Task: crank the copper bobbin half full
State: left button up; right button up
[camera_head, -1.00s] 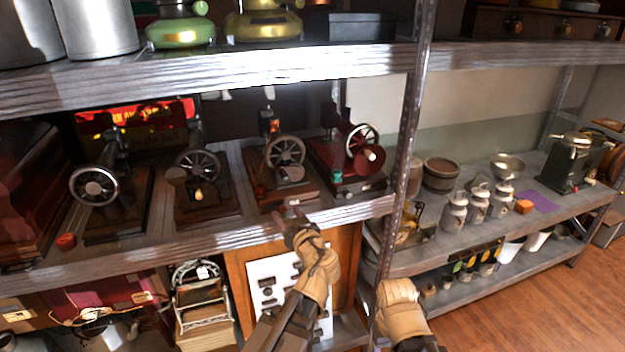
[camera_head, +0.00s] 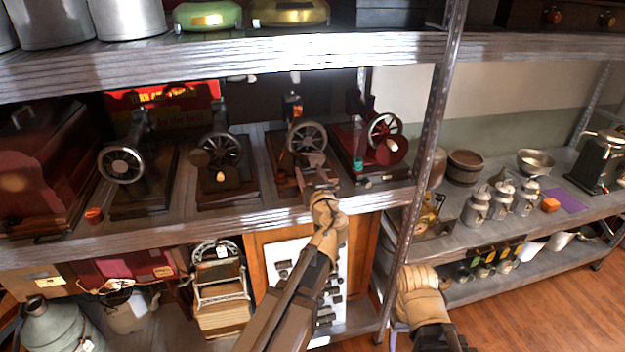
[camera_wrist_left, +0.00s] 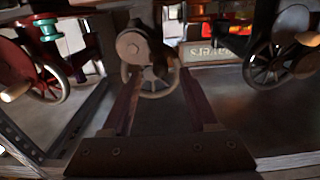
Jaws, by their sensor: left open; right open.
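Several hand-crank winders with spoked wheels stand in a row on the middle shelf. My left gripper (camera_head: 314,168) is open at the front of the third winder, whose spoked handwheel (camera_head: 307,138) is just beyond the fingertips. In the left wrist view the open fingers (camera_wrist_left: 155,75) frame this wheel and its round hub (camera_wrist_left: 132,46); I cannot tell if they touch it. A small copper-orange bobbin (camera_head: 281,178) shows at that winder's left side; its winding is too small to read. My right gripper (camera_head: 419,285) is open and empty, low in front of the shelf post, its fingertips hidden.
A red winder (camera_head: 384,150) with a teal spool (camera_head: 357,165) stands to the right, close to the metal shelf post (camera_head: 425,150). An orange spool (camera_head: 94,215) sits at the shelf's left. The upper shelf (camera_head: 250,55) hangs above the winders. Milk cans (camera_head: 478,207) stand farther right.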

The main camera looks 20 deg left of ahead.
aim_at(307, 166)
pick_arm(q)
jog(key=shift+x, duration=2.15)
grip_shut()
